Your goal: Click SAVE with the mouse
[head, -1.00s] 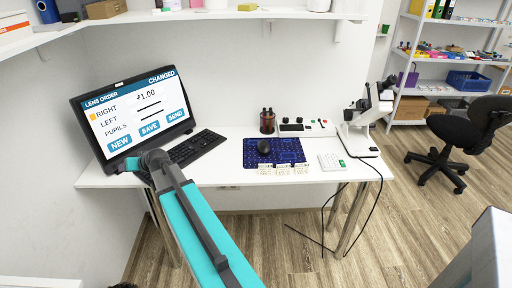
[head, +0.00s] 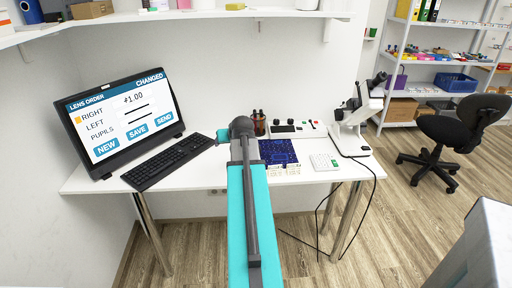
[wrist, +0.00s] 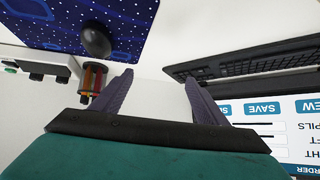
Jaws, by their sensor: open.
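The black mouse (wrist: 96,39) lies on the dark blue patterned mat (wrist: 60,22) in the wrist view. In the head view my arm hides the mouse, and only the right part of the mat (head: 280,152) shows. The monitor (head: 122,118) reads LENS ORDER and CHANGED, with an orange mark beside RIGHT. Its SAVE button (head: 138,130) sits between NEW and SEND. I cannot make out a pointer. My gripper (wrist: 157,78) is open and empty, with the mouse beyond its left finger in the wrist view. In the head view the fingers are hidden behind my arm.
A black keyboard (head: 168,161) lies between the monitor and my arm. A brown-red jar (head: 259,124), a control box (head: 285,126), a white calculator-like pad (head: 324,162) and a microscope (head: 352,125) stand around the mat. A shelf (head: 200,14) hangs above. Bare desk (head: 100,181) shows at front left.

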